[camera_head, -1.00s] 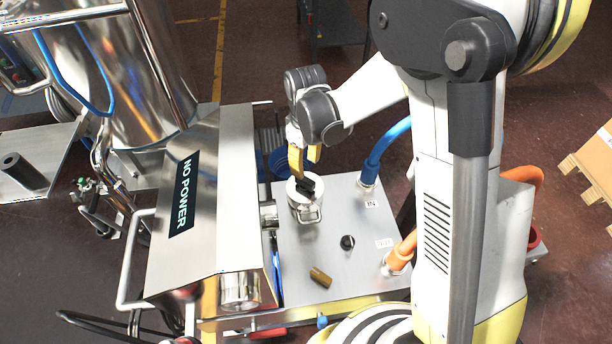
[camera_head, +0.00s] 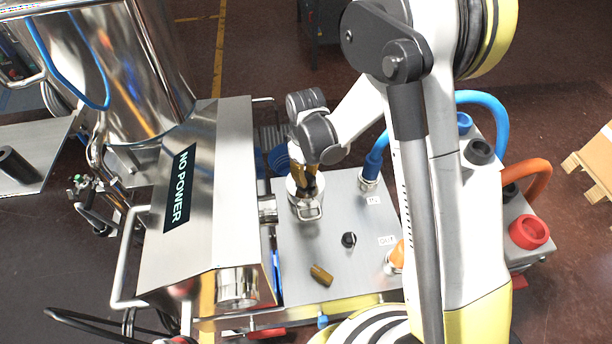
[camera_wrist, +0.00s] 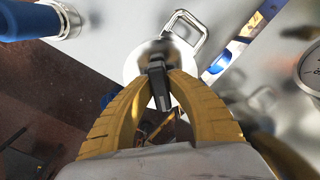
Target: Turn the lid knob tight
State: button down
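The lid (camera_head: 292,190) is a pale round cover on a small metal housing on the steel plate; it also shows in the wrist view (camera_wrist: 135,68). Its black bar-shaped lid knob (camera_wrist: 159,88) stands at the middle of the lid. My gripper (camera_head: 308,187) reaches down onto the lid from above. In the wrist view my gripper's yellow fingers (camera_wrist: 160,75) converge on the knob, one on each side, and appear shut on it. The fingers and arm hide most of the knob in the head view.
A metal wire handle (camera_head: 310,213) sticks out in front of the lid. A small black knob (camera_head: 348,240) and a brass cylinder (camera_head: 321,275) are on the plate (camera_head: 305,255). A steel box marked NO POWER (camera_head: 200,200) stands close left. A blue hose (camera_head: 372,165) rises at the right.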

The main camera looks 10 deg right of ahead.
jog(key=shift+m, duration=0.4)
jog(key=m+b, duration=0.1)
jog(key=m, duration=0.2)
jog(key=shift+f+m, duration=0.1)
jog(key=shift+m, duration=0.3)
jog(key=m+b, duration=0.1)
jog(key=m, duration=0.3)
jog(key=shift+m, duration=0.3)
jog(key=m+b, duration=0.1)
jog(key=m, duration=0.3)
jog(key=shift+a, duration=0.1)
jog(key=m, duration=0.4)
jog(key=shift+m+b, duration=0.3)
jog(key=shift+m, duration=0.2)
jog(key=c, duration=1.3)
grip_release()
